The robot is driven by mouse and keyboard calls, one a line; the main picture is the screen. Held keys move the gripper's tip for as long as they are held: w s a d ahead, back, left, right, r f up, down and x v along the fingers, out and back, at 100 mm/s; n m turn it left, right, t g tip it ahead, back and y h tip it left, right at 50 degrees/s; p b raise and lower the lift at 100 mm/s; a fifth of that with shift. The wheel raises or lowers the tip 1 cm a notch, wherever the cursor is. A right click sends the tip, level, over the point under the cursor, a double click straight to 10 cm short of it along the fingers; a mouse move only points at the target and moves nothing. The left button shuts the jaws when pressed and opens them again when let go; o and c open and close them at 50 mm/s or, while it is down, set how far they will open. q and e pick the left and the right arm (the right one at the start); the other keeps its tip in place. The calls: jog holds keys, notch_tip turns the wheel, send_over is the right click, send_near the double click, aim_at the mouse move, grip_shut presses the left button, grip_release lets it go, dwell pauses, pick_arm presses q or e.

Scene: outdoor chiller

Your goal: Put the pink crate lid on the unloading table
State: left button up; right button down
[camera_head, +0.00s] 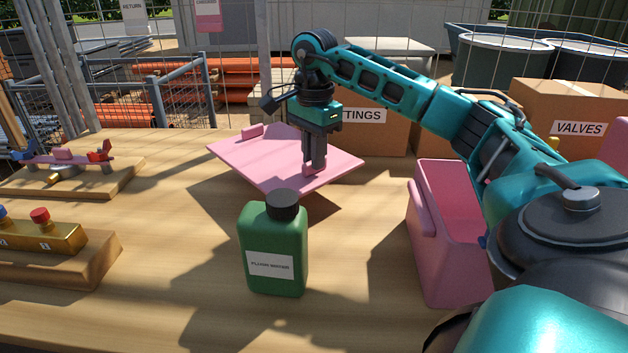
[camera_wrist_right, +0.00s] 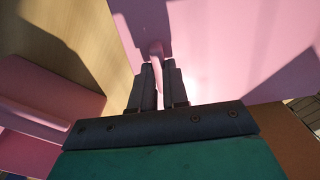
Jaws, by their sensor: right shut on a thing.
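The pink crate lid (camera_head: 262,158) is a flat square panel with raised grips, held over the wooden table in the head view. My right gripper (camera_head: 315,165) points down and is shut on the lid's near grip. A shadow falls on the table under the lid's right side, and the lid looks slightly raised. In the right wrist view the lid (camera_wrist_right: 225,50) fills the upper right, and the gripper (camera_wrist_right: 158,88) pinches its pink grip. The wooden table (camera_head: 180,230) carries the things here; I cannot tell whether it is the unloading table. My left gripper is not in view.
A green bottle (camera_head: 272,250) stands just in front of the lid. An open pink crate (camera_head: 424,245) stands to the right, under my right arm. Cardboard boxes (camera_head: 375,130) are behind. The table's middle left is clear.

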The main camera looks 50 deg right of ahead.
aim_at(314, 182)
notch_tip(314, 182, down, 3)
jog(key=shift+r, duration=0.1)
notch_tip(314, 182, down, 4)
jog(key=shift+f+b, duration=0.1)
jog(key=shift+b, duration=0.25)
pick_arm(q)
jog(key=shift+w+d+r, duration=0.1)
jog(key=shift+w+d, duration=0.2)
pick_arm(e)
jog(key=c, duration=1.1)
grip_release()
notch_tip(314, 182, up, 12)
jog(key=shift+r+p, duration=0.1)
jog(key=shift+p, duration=0.8)
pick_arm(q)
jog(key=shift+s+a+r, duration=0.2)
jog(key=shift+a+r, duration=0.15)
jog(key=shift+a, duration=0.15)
